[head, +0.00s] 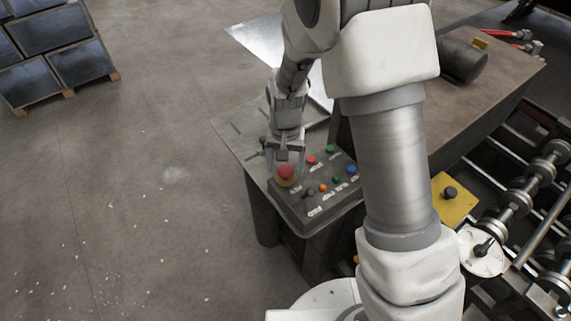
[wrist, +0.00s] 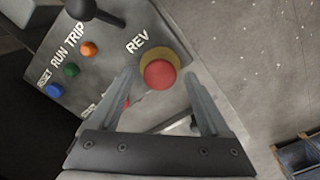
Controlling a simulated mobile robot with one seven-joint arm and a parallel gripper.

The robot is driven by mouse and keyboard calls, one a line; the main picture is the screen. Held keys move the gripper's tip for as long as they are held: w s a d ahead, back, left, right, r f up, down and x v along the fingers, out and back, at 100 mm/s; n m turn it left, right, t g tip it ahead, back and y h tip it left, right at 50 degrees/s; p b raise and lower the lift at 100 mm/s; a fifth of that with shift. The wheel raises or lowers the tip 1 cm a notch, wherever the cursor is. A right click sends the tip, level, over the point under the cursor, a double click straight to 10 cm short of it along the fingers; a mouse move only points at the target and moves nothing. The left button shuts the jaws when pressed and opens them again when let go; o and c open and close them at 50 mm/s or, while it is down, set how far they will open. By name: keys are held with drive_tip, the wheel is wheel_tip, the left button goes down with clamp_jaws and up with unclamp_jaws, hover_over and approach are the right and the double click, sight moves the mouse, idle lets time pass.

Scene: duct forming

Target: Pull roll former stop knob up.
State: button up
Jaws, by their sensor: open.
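The red mushroom-shaped stop knob (head: 286,173) sits on a yellow base at the left corner of the dark control panel (head: 325,205). In the wrist view the knob (wrist: 160,74) lies between the tips of my two fingers. My gripper (head: 284,166) is open and points down over the knob, one finger on each side. A gap shows between the knob and the right finger in the wrist view; I cannot tell whether the left finger touches it. The fingers' depth along the knob is unclear.
Small coloured buttons, including a red one (head: 311,160) and a blue one (head: 351,169), and a black lever knob (wrist: 80,8) share the panel. The workbench (head: 480,80) and roller machine (head: 510,190) lie to the right. Open floor (head: 130,200) is at left.

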clamp_jaws()
idle(0.5)
